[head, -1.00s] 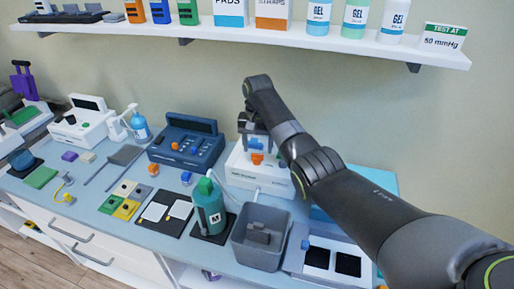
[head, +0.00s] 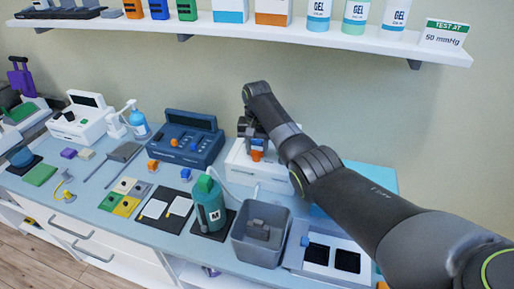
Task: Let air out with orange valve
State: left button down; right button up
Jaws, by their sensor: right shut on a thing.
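The orange valve (head: 257,156) is on the front of a white device (head: 240,169) standing on the counter against the wall. My right gripper (head: 257,150) reaches down over this device from above and is shut on the orange valve. The valve's lower part shows just below the fingertips; the fingers and wrist hide its top and much of the device's upper face. My left gripper is not in view.
A green bottle (head: 208,205) and a grey bin (head: 260,234) stand in front of the device. A dark blue console (head: 187,140) is to its left. A shelf (head: 250,31) with boxes and gel bottles runs above my right arm.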

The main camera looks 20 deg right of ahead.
jog(key=shift+r, duration=0.1)
jog(key=n+p, duration=0.2)
jog(key=shift+r+n, duration=0.1)
jog(key=shift+n, duration=0.3)
jog(key=n+p, duration=0.1)
jog(key=n, duration=0.2)
jog(key=shift+n, duration=0.3)
jog(key=n+p, duration=0.1)
jog(key=n, duration=0.3)
jog(key=shift+w, duration=0.15)
jog(key=n, duration=0.5)
jog(key=shift+p, duration=0.3)
jog(key=shift+n, duration=0.4)
jog(key=o, duration=1)
